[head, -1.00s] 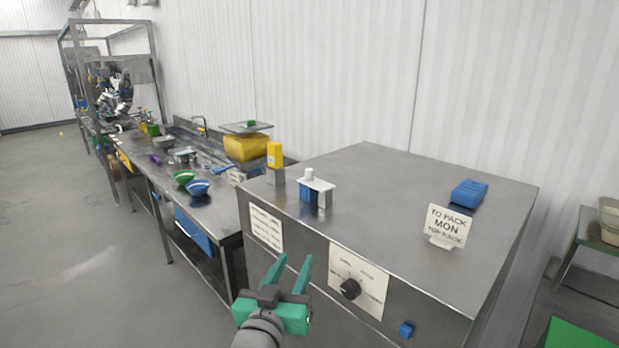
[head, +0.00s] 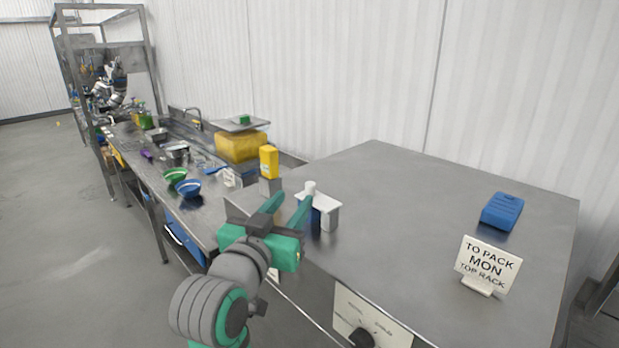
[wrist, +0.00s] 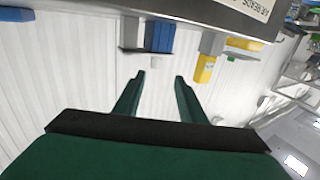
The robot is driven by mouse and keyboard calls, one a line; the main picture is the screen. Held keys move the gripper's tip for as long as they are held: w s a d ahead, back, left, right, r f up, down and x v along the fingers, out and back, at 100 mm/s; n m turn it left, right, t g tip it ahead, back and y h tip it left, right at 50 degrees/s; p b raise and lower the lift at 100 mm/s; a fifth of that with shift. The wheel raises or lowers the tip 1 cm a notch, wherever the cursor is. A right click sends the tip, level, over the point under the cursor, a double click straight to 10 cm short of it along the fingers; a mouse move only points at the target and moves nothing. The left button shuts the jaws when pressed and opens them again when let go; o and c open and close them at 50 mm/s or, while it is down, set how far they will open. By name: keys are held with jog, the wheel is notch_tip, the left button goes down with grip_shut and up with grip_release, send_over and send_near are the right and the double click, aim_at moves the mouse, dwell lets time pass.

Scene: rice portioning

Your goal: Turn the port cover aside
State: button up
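I cannot pick out a port cover for certain in either view. A white-topped block with a blue and a grey part (head: 328,213) stands near the front left edge of the steel cabinet top (head: 400,200), with a small white knob on it. My gripper (head: 289,203) is open and empty. In the head view its right finger overlaps the block's left side; I cannot tell whether they touch. The wrist view shows my open fingers (wrist: 163,82), with a blue block (wrist: 160,35) beyond them at the top, apart from the fingertips in the picture.
A yellow-topped grey post (head: 269,162) stands left of the block; its yellow part shows in the wrist view (wrist: 203,69). A blue box (head: 502,211) and a "TO PACK MON" sign (head: 487,267) are at right. A dial (head: 362,338) is on the cabinet front. Bowls (head: 188,187) stand on the left counter.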

aim_at(309, 187)
jog(key=x, duration=0.5)
jog(key=d+x, duration=0.1)
jog(key=x, duration=0.2)
jog(key=shift+w+d, duration=0.15)
jog(key=shift+w, duration=0.4)
grip_shut()
